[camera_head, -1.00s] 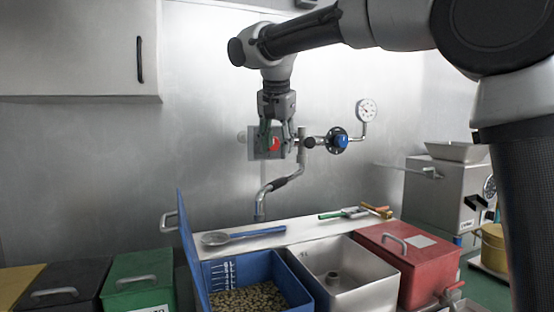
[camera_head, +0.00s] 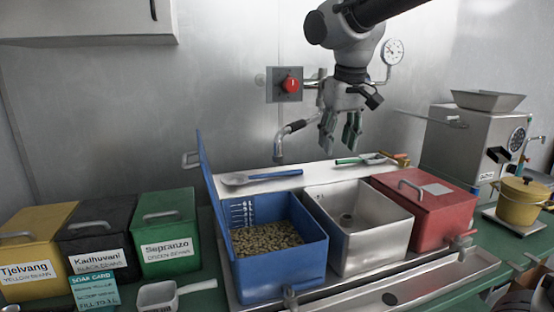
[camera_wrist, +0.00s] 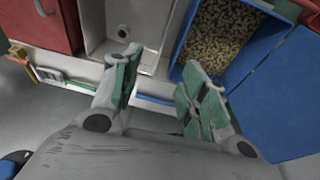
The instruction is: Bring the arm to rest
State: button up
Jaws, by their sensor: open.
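My gripper (camera_head: 340,134) hangs in the air in front of the steel back wall, above the rear ledge, fingers pointing down. Its two green-padded fingers are apart with nothing between them. In the wrist view my gripper (camera_wrist: 158,88) is also open and empty, with the blue bin and the steel basin beyond its fingertips. The upper part of my arm runs out of the head view at the top right.
An open blue bin (camera_head: 290,268) of beans, a steel basin (camera_head: 385,248) and a red lidded bin (camera_head: 450,222) stand below. A red knob (camera_head: 290,85), pipe and gauge (camera_head: 392,51) are on the wall close by. A grinder (camera_head: 462,140) stands right.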

jog(key=s+d+f+m, duration=0.1)
jog(key=s+d+f, duration=0.3)
jog(key=s+d, duration=0.6)
jog(key=s+d+f+m+t, duration=0.1)
jog(key=s+d+f, duration=0.3)
jog(key=s+d, duration=0.7)
jog(key=shift+d+m, duration=0.6)
jog(key=shift+m, duration=0.1)
